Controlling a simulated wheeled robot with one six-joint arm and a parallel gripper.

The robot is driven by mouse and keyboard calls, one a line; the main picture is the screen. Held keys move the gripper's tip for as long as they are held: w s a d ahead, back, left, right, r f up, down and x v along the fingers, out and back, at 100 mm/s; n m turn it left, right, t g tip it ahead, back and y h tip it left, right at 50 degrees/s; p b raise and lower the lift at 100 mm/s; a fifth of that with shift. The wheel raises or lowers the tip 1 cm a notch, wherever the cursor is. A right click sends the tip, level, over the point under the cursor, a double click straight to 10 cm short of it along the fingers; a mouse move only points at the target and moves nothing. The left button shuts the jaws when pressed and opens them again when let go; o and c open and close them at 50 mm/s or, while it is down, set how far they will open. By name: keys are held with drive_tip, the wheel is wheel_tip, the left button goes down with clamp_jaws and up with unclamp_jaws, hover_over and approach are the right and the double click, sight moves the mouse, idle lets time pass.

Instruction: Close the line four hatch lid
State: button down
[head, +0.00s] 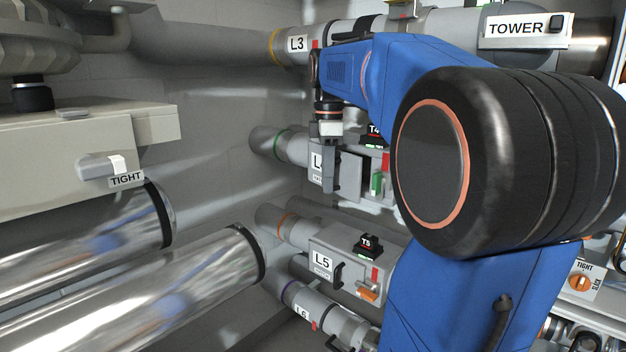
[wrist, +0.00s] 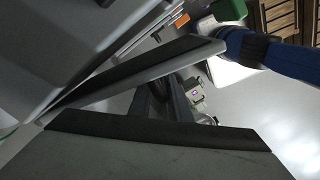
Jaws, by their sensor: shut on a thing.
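The line four hatch box (head: 314,173) is on the pipe in the middle of the head view, its label partly covered. My gripper (head: 329,176) points down at its front, next to the label. The wrist view shows the dark-padded fingers (wrist: 160,97) with dark grey material between them. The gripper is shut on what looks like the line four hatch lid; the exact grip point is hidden. A dark grey panel (head: 350,172) stands just right of the fingers, seemingly the lid, turned out from the box. A green part (head: 377,183) shows beyond it.
The L5 box (head: 345,265) with its T5 unit (head: 368,246) is below, and L3 pipe (head: 297,44) above. Large shiny tubes (head: 150,300) and a beige TIGHT box (head: 80,150) fill the left. My blue arm covers much of the right side.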

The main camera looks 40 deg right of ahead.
drive_tip(key=shift+s+d+f+n, duration=0.15)
drive_tip(key=shift+s+d+n, duration=0.35)
drive_tip(key=shift+d, duration=0.25)
drive_tip(key=shift+s+d, duration=0.1)
drive_tip(key=shift+d, duration=0.65)
drive_tip(key=c, duration=1.8)
unclamp_jaws()
drive_tip(key=shift+s, duration=0.1)
drive_tip(key=shift+c, duration=0.2)
drive_tip(key=shift+o, duration=0.2)
drive_tip(key=shift+d, duration=0.1)
